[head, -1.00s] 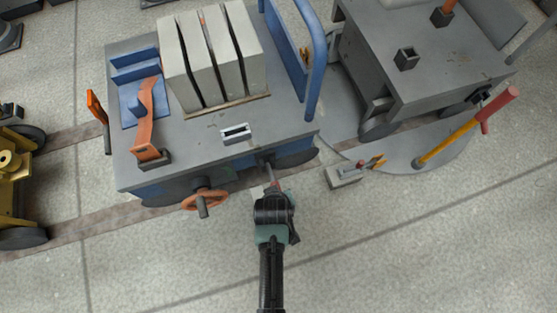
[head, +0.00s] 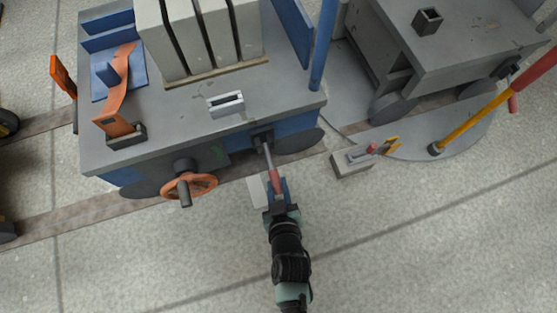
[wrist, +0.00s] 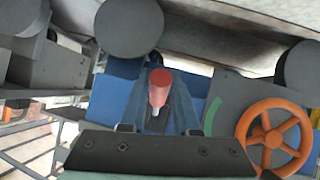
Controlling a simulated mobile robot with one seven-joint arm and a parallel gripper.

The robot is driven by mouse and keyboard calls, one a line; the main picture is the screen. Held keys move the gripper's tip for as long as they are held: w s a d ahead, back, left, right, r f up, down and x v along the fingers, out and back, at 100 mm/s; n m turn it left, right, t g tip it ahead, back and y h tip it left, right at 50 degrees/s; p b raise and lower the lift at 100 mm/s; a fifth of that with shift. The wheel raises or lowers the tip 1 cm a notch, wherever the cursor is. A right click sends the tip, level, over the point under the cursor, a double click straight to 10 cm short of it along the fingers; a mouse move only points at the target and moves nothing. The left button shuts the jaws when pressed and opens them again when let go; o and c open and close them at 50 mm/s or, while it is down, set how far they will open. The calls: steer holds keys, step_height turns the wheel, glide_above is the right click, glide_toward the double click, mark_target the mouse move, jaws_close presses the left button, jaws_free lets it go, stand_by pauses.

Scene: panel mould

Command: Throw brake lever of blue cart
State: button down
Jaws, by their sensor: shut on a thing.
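The blue cart (head: 120,175) has a grey deck and blue sides and stands on the rail. Its brake lever (head: 268,160) is a thin grey rod with a red grip, sticking out from the cart's near side and pointing toward me. My gripper (head: 277,187) is shut on the red grip at the lever's outer end. In the wrist view the red grip (wrist: 159,88) shows end-on between the two blue fingers (wrist: 160,105). The fingers partly hide the lever's rod there.
An orange handwheel (head: 188,186) sticks out of the cart's near side, left of the lever. A small floor box with a lever (head: 352,160) and a yellow pole with a red grip (head: 490,108) stand to the right. Grey blocks (head: 200,40) load the deck. The near floor is clear.

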steer(key=shift+w+a+f+t+b, duration=0.1)
steer(key=shift+w+f+t+b, duration=0.25)
steer(key=shift+b, duration=0.4)
steer(key=c, duration=0.7)
jaws_free()
steer(key=shift+s, duration=0.1)
steer(key=shift+o, duration=0.2)
steer(key=shift+s, duration=0.1)
steer(key=p+v, duration=0.7)
steer(key=v, duration=0.5)
steer(key=shift+s+r, duration=0.15)
steer(key=shift+s, duration=0.2)
